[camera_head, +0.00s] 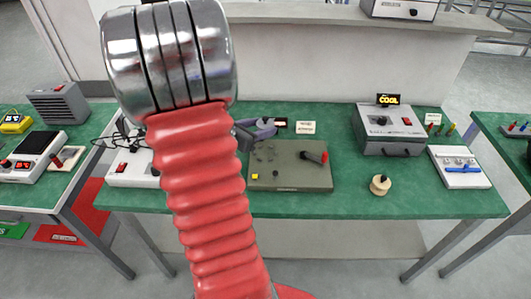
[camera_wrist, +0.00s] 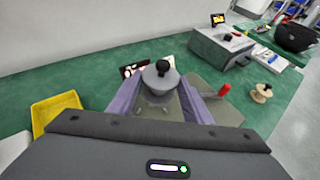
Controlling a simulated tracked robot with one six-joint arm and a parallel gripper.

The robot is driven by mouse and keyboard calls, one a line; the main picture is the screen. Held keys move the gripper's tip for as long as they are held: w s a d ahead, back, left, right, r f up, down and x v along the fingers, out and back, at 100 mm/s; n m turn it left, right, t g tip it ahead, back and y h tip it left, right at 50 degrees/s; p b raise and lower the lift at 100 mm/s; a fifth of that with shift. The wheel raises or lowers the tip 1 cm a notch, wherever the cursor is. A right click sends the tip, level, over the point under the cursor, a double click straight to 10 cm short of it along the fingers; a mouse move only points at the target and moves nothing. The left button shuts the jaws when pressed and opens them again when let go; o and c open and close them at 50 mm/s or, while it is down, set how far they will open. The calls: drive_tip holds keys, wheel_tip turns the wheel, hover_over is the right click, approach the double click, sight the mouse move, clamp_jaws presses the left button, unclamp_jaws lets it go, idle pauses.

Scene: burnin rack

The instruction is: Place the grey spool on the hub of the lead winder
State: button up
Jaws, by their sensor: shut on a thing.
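My gripper (camera_wrist: 160,93) has two purple fingers shut on the grey spool (camera_wrist: 161,77), a round grey disc with a black knob on top. In the head view, part of my gripper (camera_head: 262,129) shows behind my red arm; the spool is hidden there. A flat grey-brown unit (camera_head: 292,178), which seems to be the lead winder, lies on the green bench. It has a red-and-black handle (camera_head: 315,157), a yellow button and small dark parts. In the wrist view, the unit (camera_wrist: 222,108) lies below and right of the held spool. I cannot clearly make out the hub.
A wooden spool (camera_head: 380,186) stands right of the unit. Farther right are a grey box with a "COOL" display (camera_head: 389,128) and a white tray with blue parts (camera_head: 461,168). A white box (camera_head: 132,168) stands left. A yellow bin (camera_wrist: 56,108) shows in the wrist view.

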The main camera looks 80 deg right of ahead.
hover_over(261, 157)
drive_tip(key=shift+f, duration=2.9)
drive_tip(key=shift+f, duration=2.1)
drive_tip(key=o, duration=1.1)
drive_tip(key=shift+f, duration=0.1)
drive_tip(key=shift+c, duration=0.2)
